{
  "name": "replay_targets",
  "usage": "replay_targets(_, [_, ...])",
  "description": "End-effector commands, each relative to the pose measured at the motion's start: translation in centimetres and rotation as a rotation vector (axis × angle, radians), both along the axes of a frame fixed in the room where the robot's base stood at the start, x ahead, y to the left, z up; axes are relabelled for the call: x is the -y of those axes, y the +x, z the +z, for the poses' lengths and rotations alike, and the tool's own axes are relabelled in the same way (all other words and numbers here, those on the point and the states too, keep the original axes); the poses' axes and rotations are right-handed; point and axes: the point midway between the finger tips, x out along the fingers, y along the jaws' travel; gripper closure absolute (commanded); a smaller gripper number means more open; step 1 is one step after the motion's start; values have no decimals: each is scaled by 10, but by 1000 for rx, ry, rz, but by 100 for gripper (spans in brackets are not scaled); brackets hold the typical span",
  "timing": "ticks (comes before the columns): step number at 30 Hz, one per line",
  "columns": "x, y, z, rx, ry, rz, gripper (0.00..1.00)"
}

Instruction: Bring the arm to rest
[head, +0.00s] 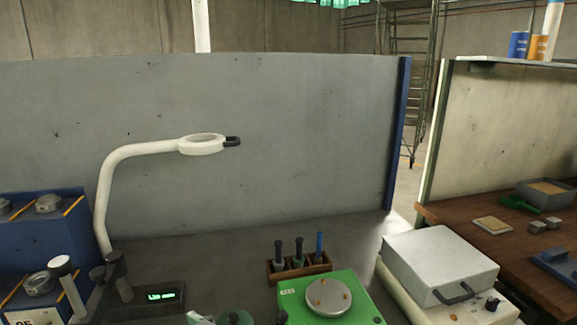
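My gripper does not show in the head view, and I cannot see whether it is open or shut. No part of my arm can be made out with certainty. The grey bench top (215,249) in front of me carries several devices and tools.
A white ring lamp (201,145) on a bent stem rises at left beside blue boxes (45,235). A tool rack (297,267), a green device (331,299) and a lidded white box (438,266) stand front right. A grey panel (290,130) closes the back. A wooden bench (478,250) is at right.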

Motion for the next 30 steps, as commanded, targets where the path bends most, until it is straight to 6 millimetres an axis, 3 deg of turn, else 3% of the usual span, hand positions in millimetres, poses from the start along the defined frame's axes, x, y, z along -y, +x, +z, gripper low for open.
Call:
replay_targets(3, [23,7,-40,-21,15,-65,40])
replay_targets(14, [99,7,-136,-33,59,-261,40])
replay_targets(23, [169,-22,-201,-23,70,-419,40])
replay_targets(30, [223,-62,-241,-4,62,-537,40])
